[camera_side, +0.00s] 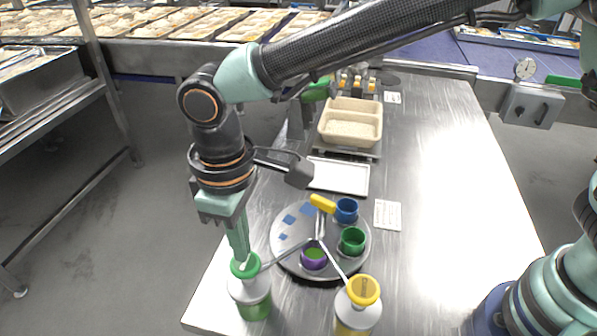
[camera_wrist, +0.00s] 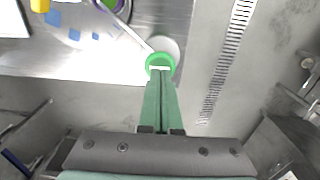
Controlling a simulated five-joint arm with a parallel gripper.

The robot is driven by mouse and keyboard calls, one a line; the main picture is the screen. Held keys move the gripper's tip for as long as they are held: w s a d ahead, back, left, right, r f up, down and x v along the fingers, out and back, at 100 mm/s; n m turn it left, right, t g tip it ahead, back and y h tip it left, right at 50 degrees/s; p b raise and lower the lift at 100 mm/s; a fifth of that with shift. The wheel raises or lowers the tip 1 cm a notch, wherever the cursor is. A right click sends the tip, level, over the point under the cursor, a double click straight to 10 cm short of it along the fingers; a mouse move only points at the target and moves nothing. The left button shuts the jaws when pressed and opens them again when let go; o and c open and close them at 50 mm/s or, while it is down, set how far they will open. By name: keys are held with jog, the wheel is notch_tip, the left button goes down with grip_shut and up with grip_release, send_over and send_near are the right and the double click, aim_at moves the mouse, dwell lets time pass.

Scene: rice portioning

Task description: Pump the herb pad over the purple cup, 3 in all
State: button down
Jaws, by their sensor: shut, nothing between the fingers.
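The green-topped herb bottle (camera_side: 254,298) stands at the front edge of the steel table, with green contents. Its round green pad (camera_side: 245,267) shows in the wrist view (camera_wrist: 152,58) under my fingertips. Its thin spout reaches right, toward the purple cup (camera_side: 309,262). The cup stands on the round grey tray (camera_side: 288,258) and shows green inside; its edge appears in the wrist view (camera_wrist: 124,12). My gripper (camera_side: 242,255) is shut and empty, pointing down on or just above the pad. I cannot tell whether it touches.
A yellow-topped bottle (camera_side: 357,310) stands to the right, its spout also pointing at the tray. A beige bin (camera_side: 351,125) stands behind. The table's right side is clear.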

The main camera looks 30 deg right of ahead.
jog(key=shift+f, duration=0.15)
dwell(0.4)
jog(key=shift+f, duration=1.4)
jog(key=shift+r, duration=1.55)
notch_tip(320, 180, up, 6)
